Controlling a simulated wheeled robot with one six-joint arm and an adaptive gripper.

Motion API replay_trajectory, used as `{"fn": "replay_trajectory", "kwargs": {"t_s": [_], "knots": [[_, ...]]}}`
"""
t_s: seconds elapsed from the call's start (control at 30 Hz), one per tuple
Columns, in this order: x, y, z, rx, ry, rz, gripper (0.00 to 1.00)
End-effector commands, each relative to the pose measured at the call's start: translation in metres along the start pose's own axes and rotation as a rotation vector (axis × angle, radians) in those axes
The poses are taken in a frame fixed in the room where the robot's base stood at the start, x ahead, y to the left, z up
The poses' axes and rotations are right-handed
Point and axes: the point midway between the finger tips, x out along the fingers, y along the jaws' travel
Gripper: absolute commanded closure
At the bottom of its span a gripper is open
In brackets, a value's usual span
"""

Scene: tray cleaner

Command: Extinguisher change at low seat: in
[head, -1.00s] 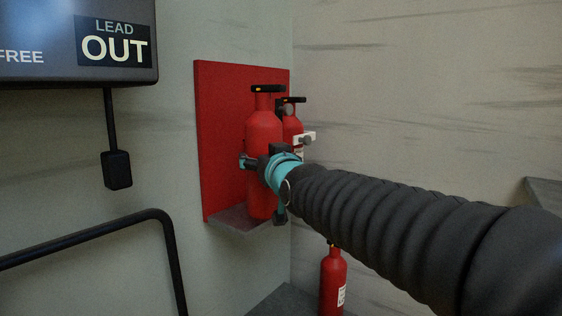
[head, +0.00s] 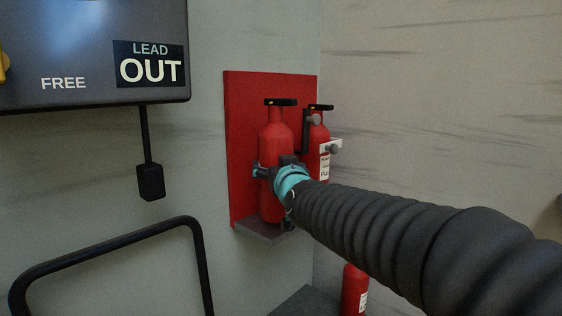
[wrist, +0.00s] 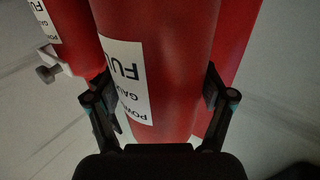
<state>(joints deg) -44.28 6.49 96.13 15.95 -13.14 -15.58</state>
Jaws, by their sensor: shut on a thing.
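My gripper (head: 274,178) is shut around the body of a red fire extinguisher (head: 278,145) with a black top. In the wrist view the fingers lie on both sides of this extinguisher (wrist: 175,50), and its white label reads "FULL" in part. It is upright in front of a red backboard (head: 240,120), above a small grey shelf (head: 262,234). My gripper hides part of its base, so I cannot tell whether it touches the shelf. A second red extinguisher (head: 318,137) stands just right of it, beside a white bracket (head: 333,146) with a grey knob.
A third red extinguisher (head: 353,285) stands low, partly hidden by my arm. A dark box (head: 90,50) reading "FREE" and "LEAD OUT" is on the left wall, with a black plug (head: 150,182) hanging below. A black rail (head: 110,245) stands at lower left.

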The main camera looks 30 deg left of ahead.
Motion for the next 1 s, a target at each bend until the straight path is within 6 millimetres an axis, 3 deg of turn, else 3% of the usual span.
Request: {"fn": "replay_trajectory", "kwargs": {"t_s": [0.03, 0.5, 1.0], "knots": [[0.002, -0.002, -0.008, 0.000, 0.010, 0.000, 0.89], [0.023, -0.015, -0.006, 0.001, 0.011, 0.000, 0.89], [0.031, -0.001, 0.008, 0.000, 0.012, 0.001, 0.89]]}}
